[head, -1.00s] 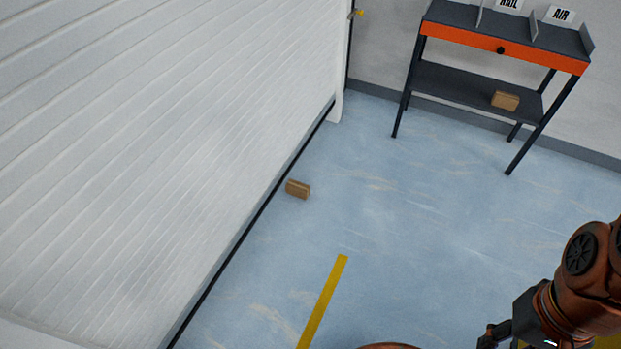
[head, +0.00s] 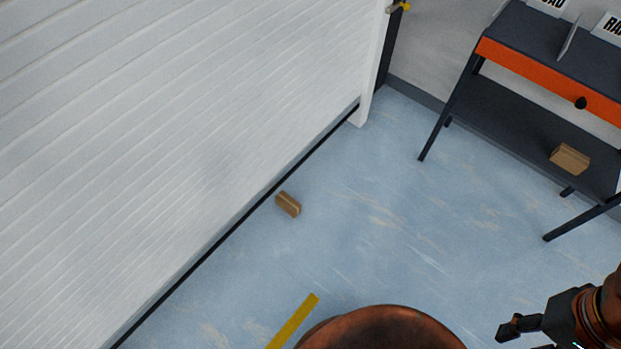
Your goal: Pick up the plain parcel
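A small brown parcel (head: 288,204) lies on the blue floor close to the foot of the white shutter door. A second brown parcel (head: 570,159) rests on the lower shelf of the dark table at the right. Both look like cardboard; at this size I cannot tell if either bears a label. My gripper (head: 508,328) is at the lower right edge of the head view, well apart from both parcels. Only part of it shows, and its finger opening cannot be made out.
The white shutter door (head: 180,130) fills the left. The dark table with an orange front (head: 530,68) stands at the right, its top divided and carrying signs. A yellow floor stripe (head: 293,322) lies in front. The blue floor between is clear.

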